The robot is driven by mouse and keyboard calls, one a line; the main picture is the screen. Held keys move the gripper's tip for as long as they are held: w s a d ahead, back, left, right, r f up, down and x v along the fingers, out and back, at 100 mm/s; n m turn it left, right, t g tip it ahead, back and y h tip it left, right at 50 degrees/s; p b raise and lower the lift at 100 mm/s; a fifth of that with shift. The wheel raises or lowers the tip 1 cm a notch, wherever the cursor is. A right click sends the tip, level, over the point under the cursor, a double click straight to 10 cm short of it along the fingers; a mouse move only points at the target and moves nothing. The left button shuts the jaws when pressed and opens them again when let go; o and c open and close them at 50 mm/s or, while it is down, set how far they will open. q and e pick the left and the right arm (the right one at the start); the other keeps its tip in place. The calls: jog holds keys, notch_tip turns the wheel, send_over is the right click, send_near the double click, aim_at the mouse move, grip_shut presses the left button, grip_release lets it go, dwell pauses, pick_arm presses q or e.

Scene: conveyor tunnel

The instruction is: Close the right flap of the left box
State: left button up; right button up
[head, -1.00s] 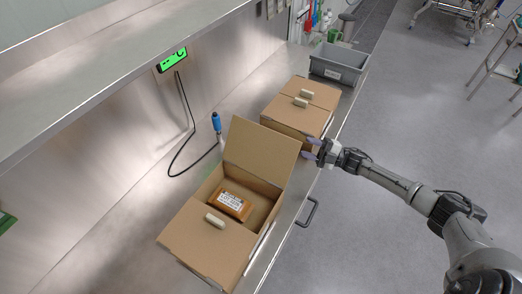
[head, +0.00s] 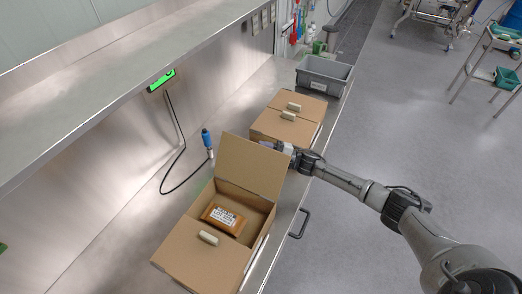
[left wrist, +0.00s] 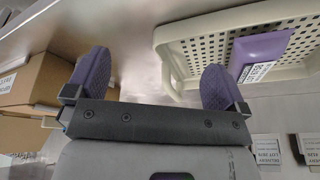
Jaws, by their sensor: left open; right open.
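The left box (head: 205,262) is the nearer cardboard box in the head view. Its near flap lies flat and carries a pale handle (head: 208,238). Its right flap (head: 252,165) stands up at the far side, tilted outward. Inside lies an orange-brown package (head: 223,219) with a white label. My right gripper (head: 276,147) is open at the back of the raised flap, near its top edge; the flap partly hides it, and contact cannot be told. My left gripper (left wrist: 155,65) is open and empty in the left wrist view, with purple fingers.
A second, closed cardboard box (head: 273,127) stands just behind the flap. A grey bin (head: 323,75) is beyond it. A blue-handled tool (head: 207,140) stands by the wall. The left wrist view shows a pale perforated basket (left wrist: 190,45) with a purple packet (left wrist: 262,48).

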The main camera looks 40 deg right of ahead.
jog(key=shift+w+a+r, duration=0.1)
jog(key=shift+w+a, duration=0.1)
jog(key=shift+w, duration=0.05)
grip_shut()
dwell(0.3)
